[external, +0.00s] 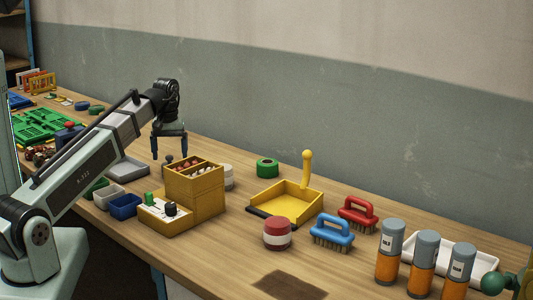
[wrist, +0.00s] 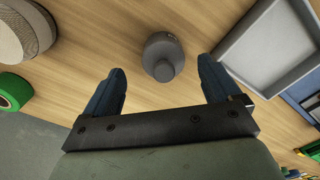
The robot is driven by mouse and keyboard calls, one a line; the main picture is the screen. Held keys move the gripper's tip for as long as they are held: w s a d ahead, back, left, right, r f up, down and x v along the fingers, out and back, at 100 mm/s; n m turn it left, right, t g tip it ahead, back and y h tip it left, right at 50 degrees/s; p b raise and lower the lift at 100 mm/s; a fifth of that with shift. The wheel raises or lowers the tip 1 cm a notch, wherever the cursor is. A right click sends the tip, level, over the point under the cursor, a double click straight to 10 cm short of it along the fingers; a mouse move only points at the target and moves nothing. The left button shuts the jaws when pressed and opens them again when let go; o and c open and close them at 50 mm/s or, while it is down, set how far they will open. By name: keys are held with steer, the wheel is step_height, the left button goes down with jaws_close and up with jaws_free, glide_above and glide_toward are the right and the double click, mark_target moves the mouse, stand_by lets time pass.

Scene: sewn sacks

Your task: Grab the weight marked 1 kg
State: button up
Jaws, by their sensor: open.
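A dark grey weight with a round knob (wrist: 160,52) stands on the wooden table in the wrist view, just beyond and between my fingertips. In the external view the weight (external: 168,169) shows below my gripper, partly hidden by the yellow box. Its marking is too small to read. My gripper (external: 169,153) points down above it, open and empty. In the wrist view my gripper (wrist: 162,76) has its two blue fingers spread wide, apart from the weight.
A grey tray (wrist: 275,48) lies close to the weight. A round light-grey object (wrist: 26,32) and a green roll (wrist: 12,92) are on the other side. The tall yellow box (external: 195,190) stands in front of the weight. Bare table surrounds the weight.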

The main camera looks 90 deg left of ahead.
mark_target(169, 159)
steer(key=shift+s+a+f, duration=0.1)
steer(key=shift+f, duration=1.3)
steer(key=shift+s+a+f, duration=0.1)
steer(key=shift+f, duration=1.3)
jaws_close()
